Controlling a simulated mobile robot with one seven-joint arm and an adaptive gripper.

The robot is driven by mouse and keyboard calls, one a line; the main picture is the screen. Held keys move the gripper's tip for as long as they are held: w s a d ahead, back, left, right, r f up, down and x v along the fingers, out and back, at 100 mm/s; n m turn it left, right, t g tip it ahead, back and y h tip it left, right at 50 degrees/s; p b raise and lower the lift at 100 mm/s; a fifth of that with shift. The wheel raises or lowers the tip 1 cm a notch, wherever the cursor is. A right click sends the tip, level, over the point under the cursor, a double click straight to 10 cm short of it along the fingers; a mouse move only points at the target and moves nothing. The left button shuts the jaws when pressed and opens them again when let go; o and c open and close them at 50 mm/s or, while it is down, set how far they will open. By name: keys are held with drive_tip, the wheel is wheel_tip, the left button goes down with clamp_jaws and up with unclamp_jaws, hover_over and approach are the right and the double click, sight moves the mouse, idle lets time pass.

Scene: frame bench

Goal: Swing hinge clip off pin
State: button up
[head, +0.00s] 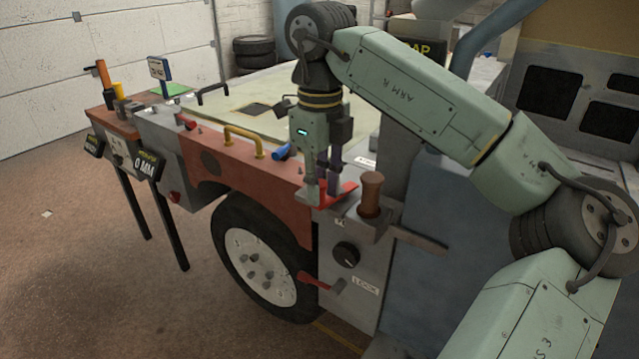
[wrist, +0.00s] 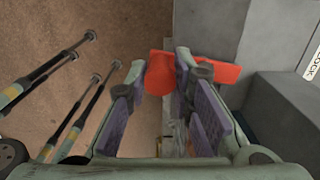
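A red clip (head: 337,196) lies at the corner of the bench, beside a brown knobbed post (head: 370,192). I take it to be the hinge clip; the pin is not clearly visible. My gripper (head: 322,190) points down over the clip's left part. In the wrist view, my gripper (wrist: 160,70) has its two fingers apart, with a red part (wrist: 158,75) showing in the gap between the tips. More red (wrist: 218,72) shows beyond the right finger. I cannot tell whether the fingers touch it.
A yellow handle (head: 243,139) and a blue cylinder (head: 286,152) stand left of my gripper. A black knob (head: 346,254) and a red lever (head: 322,282) are on the front face below. A wheel (head: 262,267) is under the bench. Open floor lies at left.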

drive_tip(key=o, duration=0.4)
drive_tip(key=shift+r, duration=0.15)
wheel_tip(320, 180, up, 7)
drive_tip(key=shift+r, duration=0.15)
idle(0.3)
drive_tip(key=shift+s, duration=0.1)
